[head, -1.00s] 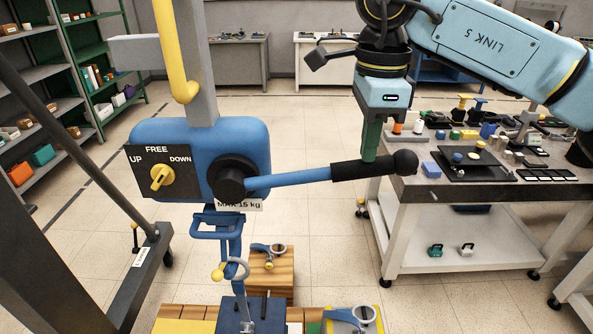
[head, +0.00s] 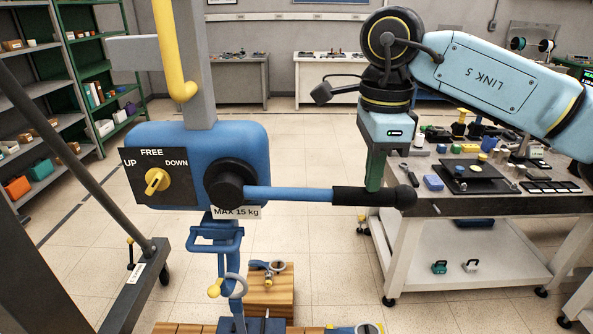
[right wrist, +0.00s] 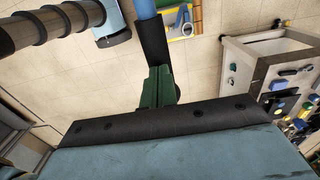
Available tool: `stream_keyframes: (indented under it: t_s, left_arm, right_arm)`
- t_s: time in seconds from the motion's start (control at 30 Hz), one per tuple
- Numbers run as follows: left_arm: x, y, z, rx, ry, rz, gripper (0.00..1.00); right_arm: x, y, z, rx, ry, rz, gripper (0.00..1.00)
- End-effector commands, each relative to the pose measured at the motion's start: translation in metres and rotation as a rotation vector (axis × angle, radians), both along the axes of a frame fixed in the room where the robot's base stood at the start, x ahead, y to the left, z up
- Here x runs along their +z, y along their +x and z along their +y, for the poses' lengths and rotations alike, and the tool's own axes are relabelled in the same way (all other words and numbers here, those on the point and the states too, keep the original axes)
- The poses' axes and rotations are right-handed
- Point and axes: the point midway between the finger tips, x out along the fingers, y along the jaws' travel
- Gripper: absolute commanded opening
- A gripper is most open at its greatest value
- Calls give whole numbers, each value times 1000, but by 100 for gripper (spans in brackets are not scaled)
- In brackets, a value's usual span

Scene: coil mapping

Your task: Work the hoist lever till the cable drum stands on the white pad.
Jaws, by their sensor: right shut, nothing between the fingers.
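The hoist (head: 225,145) is a blue housing with a black hub and a label panel reading UP, FREE and DOWN. Its yellow selector knob (head: 157,181) slants from lower left to upper right. The hoist lever (head: 290,194), a blue rod with black grip and ball end, points right, nearly level. My right gripper (head: 374,187), with green fingers, is shut and empty, its tips at the top of the black grip; contact is unclear. The shut fingers (right wrist: 158,88) also show in the right wrist view. I cannot make out the cable drum or white pad. My left gripper is out of view.
A blue hook assembly (head: 216,240) hangs below the hoist. A wooden block (head: 270,297) stands on the floor behind it. A workbench (head: 480,205) with several small parts stands at right, green shelves (head: 90,70) at left.

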Motion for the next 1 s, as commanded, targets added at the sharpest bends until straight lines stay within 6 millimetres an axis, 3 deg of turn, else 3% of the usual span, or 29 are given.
stream_keyframes:
  t_s: [0.3,0.67,0.9,1.0]
  left_arm:
    - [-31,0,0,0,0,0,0]
    - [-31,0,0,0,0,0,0]
    - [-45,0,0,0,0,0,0]
    - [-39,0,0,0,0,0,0]
  right_arm:
    - [-45,0,1,0,0,4,0]
    - [-45,0,1,0,-1,2,0]
    - [-65,0,5,0,-1,2,0]
    - [-58,0,4,0,-1,1,0]
